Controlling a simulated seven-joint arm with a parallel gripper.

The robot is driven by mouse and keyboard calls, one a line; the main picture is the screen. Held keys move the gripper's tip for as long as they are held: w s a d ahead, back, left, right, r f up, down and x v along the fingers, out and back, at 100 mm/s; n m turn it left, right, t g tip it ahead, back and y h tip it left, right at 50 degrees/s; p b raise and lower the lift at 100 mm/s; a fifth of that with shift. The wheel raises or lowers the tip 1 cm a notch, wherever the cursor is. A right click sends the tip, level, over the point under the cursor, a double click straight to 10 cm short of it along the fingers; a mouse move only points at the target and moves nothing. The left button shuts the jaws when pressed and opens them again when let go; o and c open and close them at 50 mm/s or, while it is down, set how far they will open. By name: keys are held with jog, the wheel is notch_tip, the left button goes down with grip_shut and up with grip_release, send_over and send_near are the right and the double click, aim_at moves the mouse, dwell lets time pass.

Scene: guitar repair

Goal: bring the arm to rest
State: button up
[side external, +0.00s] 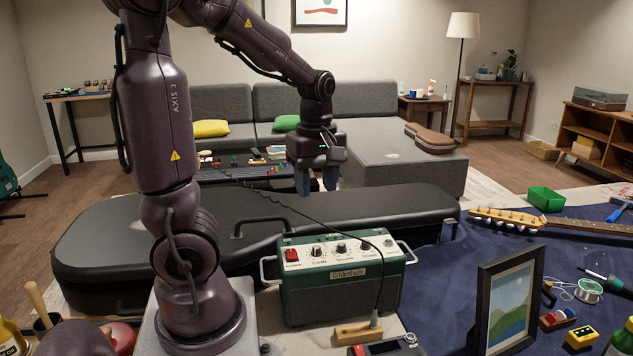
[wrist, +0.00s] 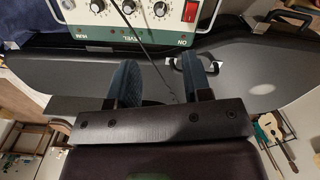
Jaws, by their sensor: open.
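My gripper (side external: 316,180) hangs from the raised arm above the black guitar case, its two blue fingers pointing down. The fingers are apart with nothing between them. In the wrist view my gripper (wrist: 165,85) also shows its two blue fingers spread, with the dark case and a thin black cable visible beyond them. The closed guitar case (side external: 370,205) lies behind the green amplifier (side external: 345,290). My gripper is apart from the amplifier in the side view.
A blue cloth (side external: 440,290) covers the right side, with a guitar neck (side external: 560,220), a green bin (side external: 546,199) and a picture frame (side external: 508,300). A black cable (side external: 300,215) runs over the case to the amplifier's front. A grey sofa (side external: 225,105) stands behind.

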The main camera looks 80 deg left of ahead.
jog(key=d+r+m+t, duration=0.2)
jog(key=d+r+m, duration=0.1)
jog(key=d+m, duration=0.6)
jog(key=d+r+m+t, duration=0.3)
jog(key=d+m, duration=0.5)
jog(key=m, duration=0.4)
jog(key=shift+s+d+r+t, duration=0.3)
jog(key=shift+s+d+r, duration=0.1)
jog(key=shift+r, duration=0.05)
jog(key=shift+o, duration=0.2)
jog(key=shift+a, duration=0.15)
dwell(0.8)
